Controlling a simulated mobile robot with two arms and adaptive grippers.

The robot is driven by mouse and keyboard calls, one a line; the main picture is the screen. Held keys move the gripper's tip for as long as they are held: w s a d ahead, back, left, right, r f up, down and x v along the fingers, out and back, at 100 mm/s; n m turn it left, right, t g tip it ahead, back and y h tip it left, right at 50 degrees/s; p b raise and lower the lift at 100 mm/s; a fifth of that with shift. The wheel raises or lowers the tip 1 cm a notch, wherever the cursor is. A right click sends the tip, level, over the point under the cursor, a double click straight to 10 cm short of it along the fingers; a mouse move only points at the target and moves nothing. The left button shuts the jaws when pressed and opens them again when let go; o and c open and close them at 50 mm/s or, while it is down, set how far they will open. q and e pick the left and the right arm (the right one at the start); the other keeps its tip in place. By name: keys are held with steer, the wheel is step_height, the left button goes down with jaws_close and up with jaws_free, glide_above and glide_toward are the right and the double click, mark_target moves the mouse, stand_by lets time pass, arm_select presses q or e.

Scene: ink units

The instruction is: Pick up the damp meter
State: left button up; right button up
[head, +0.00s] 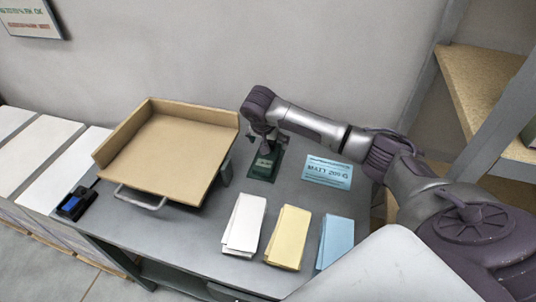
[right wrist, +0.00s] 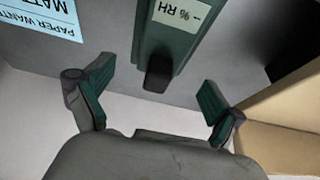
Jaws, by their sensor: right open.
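The damp meter (head: 264,167) is a dark green device with a pale "% RH" label, lying on the grey table behind the paper stacks. In the right wrist view the damp meter (right wrist: 172,38) points its dark, blunt end down between my fingers. My right gripper (head: 265,142) is above the far end of the meter in the head view. It also shows in the right wrist view (right wrist: 156,84), open, with one finger on each side of the meter's end and a visible gap to both. My left gripper is not in view.
A cardboard-coloured tray (head: 165,155) stands left of the meter, close by. A blue sign card (head: 328,171) lies to the right. White (head: 244,224), yellow (head: 288,237) and blue (head: 336,241) paper stacks lie in front. A black-blue device (head: 74,206) sits at the table's left corner.

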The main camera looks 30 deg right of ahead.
steer(key=x, duration=0.4)
steer(key=shift+w+f, duration=0.2)
steer(key=shift+f, duration=0.1)
steer(key=c, duration=1.3)
steer(key=shift+c, duration=0.6)
steer(key=shift+r, duration=0.15)
